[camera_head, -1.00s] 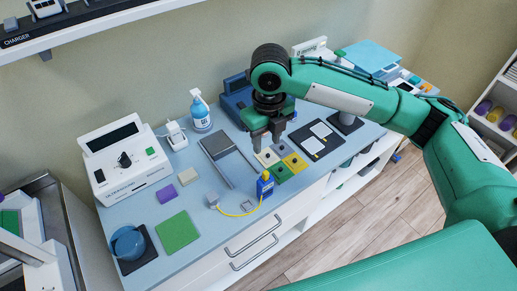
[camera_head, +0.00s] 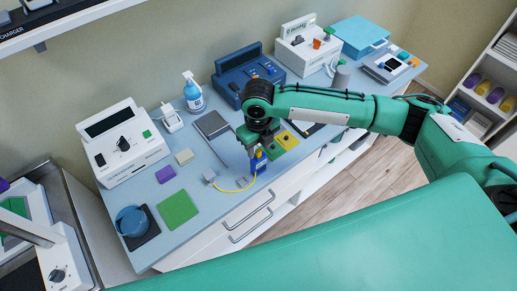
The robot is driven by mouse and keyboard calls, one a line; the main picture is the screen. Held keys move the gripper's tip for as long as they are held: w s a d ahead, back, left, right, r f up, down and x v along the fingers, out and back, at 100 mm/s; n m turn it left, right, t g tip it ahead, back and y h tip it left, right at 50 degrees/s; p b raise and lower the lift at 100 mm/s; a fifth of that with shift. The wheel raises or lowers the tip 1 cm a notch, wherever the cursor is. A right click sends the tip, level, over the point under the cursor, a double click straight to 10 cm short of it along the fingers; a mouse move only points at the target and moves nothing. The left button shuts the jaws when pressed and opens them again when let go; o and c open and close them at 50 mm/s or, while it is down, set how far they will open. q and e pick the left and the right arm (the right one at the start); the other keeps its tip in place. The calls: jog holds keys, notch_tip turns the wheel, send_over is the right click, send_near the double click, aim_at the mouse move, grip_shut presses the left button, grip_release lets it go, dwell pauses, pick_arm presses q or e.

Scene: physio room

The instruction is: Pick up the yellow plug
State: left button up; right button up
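A blue upright piece with a yellow top (camera_head: 259,163) stands near the front edge of the counter. My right gripper (camera_head: 258,149) points down just above and around the top of this piece. Its fingers look apart, and I see no clear grip on the plug. My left gripper is out of view.
A grey tray (camera_head: 212,125), a hand-gel bottle (camera_head: 194,93) and a blue device (camera_head: 245,77) stand behind. A green pad (camera_head: 177,209) and blue cup (camera_head: 131,220) lie left. A teal couch (camera_head: 400,240) fills the foreground.

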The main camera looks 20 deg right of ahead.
jog(key=shift+f, duration=0.7)
jog(key=c, duration=0.9)
jog(key=shift+o, duration=0.2)
jog(key=shift+r, duration=0.1)
